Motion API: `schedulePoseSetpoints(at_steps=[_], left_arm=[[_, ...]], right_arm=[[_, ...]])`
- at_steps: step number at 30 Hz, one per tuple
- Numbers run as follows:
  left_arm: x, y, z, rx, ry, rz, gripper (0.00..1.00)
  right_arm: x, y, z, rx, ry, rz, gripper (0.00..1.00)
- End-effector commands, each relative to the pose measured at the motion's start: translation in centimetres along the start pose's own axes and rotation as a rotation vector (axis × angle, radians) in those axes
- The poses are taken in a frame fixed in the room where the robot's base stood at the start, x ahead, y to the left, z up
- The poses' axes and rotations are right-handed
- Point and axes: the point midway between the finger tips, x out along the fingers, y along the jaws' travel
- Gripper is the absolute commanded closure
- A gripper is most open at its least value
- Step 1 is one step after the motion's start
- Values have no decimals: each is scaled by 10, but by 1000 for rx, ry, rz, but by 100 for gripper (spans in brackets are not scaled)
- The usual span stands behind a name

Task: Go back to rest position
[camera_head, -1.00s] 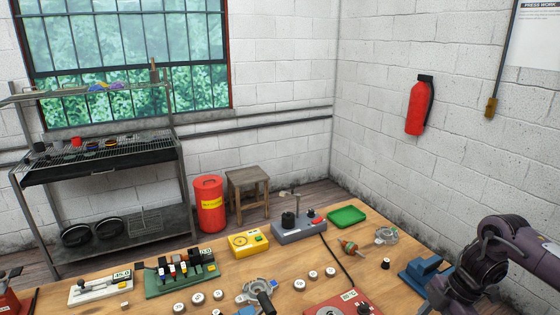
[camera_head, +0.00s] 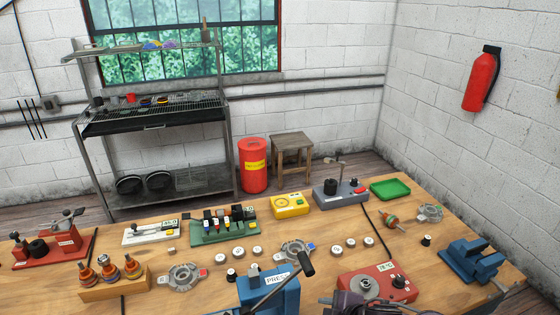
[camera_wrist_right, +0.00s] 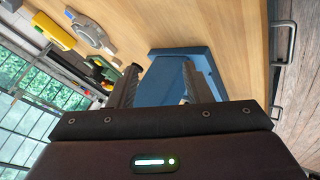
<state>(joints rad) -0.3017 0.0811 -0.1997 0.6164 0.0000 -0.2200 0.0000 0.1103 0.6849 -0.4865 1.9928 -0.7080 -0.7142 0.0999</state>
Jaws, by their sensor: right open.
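My right gripper (camera_wrist_right: 160,66) shows in the right wrist view with its two fingers apart and nothing held between them. A blue vise-like block (camera_wrist_right: 180,88) lies on the bench beyond the fingers and shows in the gap. My left gripper is in neither view.
The wooden bench (camera_head: 215,262) is crowded. A blue press (camera_head: 268,293) stands front centre, a blue vise (camera_head: 470,260) at right, and a red fixture (camera_head: 55,248) at left. A green tray (camera_head: 390,189) lies at the far right. Bare wood shows between them.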

Motion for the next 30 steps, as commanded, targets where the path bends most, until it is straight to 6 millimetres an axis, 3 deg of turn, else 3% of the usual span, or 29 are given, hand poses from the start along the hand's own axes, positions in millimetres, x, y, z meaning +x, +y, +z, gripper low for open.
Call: schedulePoseSetpoints(at_steps=[1,4,11,23,30], left_arm=[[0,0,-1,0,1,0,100],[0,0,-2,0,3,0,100],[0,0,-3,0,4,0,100],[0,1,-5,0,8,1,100],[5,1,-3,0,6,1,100]], right_arm=[[-8,-8,-16,114,-10,45,55],[-29,-10,-17,337,-88,118,55],[-74,-33,15,724,-270,145,55],[-140,-97,61,1197,-530,62,55],[-91,-118,87,1202,-555,43,55]])
